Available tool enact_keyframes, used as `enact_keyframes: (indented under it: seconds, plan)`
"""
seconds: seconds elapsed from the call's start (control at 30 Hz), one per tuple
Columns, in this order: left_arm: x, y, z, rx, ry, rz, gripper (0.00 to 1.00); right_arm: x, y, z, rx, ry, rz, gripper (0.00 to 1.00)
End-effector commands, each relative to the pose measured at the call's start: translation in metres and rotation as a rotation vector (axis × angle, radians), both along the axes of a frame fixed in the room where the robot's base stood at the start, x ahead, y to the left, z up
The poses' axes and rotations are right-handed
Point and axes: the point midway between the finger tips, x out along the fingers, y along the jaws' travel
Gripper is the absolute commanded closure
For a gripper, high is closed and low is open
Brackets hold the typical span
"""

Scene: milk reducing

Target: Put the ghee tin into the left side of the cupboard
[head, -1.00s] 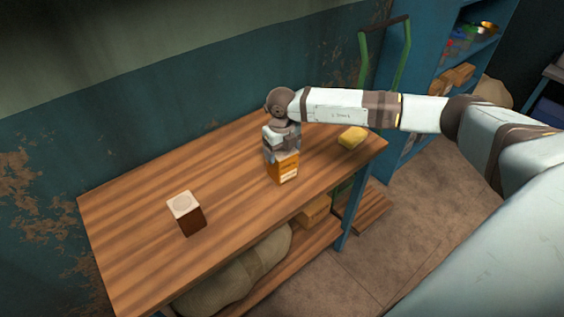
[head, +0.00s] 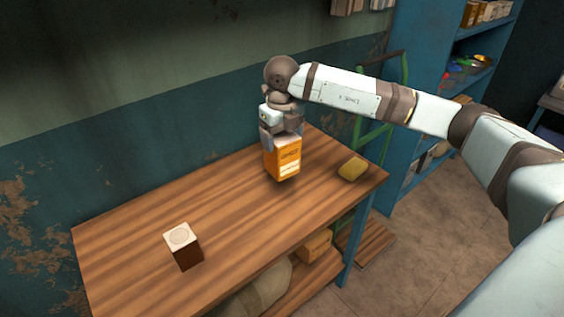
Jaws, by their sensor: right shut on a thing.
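The orange tin with a pale label (head: 284,160), which I take for the ghee tin, hangs upright just above the wooden table. My right gripper (head: 281,138) points down from above and is shut on the tin's top. The blue cupboard (head: 405,95) stands beyond the table's right end, with its shelves partly in view. My right arm crosses in front of part of it. My left gripper is not in view.
A brown box with a pale top (head: 184,247) stands on the table (head: 235,215) at the front left. A yellow item (head: 352,168) lies near its right end. A green frame (head: 404,70) stands between table and cupboard. Cupboard shelves hold orange boxes (head: 485,13) and coloured items.

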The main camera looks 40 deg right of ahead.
Motion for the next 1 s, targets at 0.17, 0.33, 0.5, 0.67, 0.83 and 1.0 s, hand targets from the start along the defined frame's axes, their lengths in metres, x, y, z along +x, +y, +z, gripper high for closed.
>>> enact_keyframes:
  seconds: [0.17, 0.33, 0.5, 0.67, 0.83, 1.0]
  plan:
    - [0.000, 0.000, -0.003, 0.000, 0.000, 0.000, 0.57, 0.001, 0.000, 0.031, 0.000, -0.003, 0.000, 0.86]
    - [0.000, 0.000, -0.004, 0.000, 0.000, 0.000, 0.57, 0.000, 0.000, 0.044, 0.001, -0.001, 0.000, 0.86]
    - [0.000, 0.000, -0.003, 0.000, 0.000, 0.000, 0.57, 0.000, 0.001, 0.046, 0.000, 0.000, 0.013, 0.86]
    - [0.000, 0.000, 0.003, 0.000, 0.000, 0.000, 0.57, -0.004, 0.007, 0.044, -0.004, 0.002, 0.153, 0.86]
    - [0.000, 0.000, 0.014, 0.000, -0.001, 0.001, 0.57, -0.013, 0.020, 0.036, -0.011, 0.007, 0.490, 0.86]
    - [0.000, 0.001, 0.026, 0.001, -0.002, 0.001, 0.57, -0.025, 0.037, 0.027, -0.016, 0.015, 0.888, 0.86]
